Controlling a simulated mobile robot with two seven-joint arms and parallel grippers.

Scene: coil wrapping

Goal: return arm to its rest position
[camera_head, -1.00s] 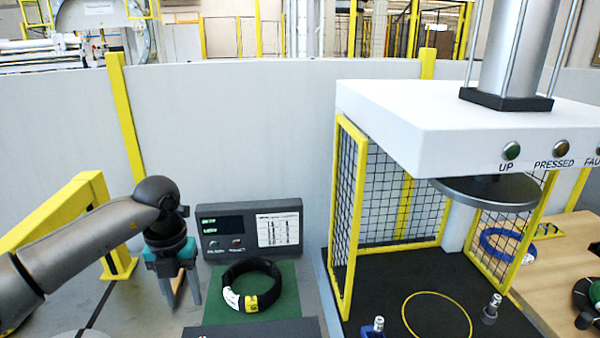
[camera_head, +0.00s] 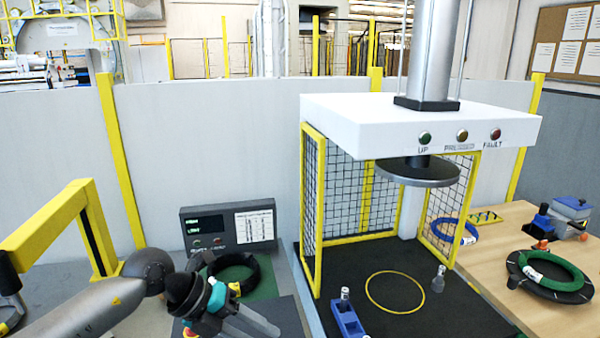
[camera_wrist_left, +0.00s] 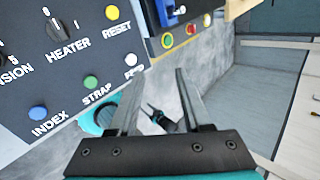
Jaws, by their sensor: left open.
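My left arm comes in from the lower left in the head view. Its gripper (camera_head: 252,322) is empty and hangs at the bottom, in front of the green mat. In the left wrist view the two fingers (camera_wrist_left: 158,92) stand apart with nothing between them. My right gripper is in neither view.
The press (camera_head: 420,122) stands right of the mat, with a mesh guard and a yellow ring (camera_head: 368,292) on its black bed. The wrist view shows a button panel (camera_wrist_left: 60,75) at upper left, close to the fingers.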

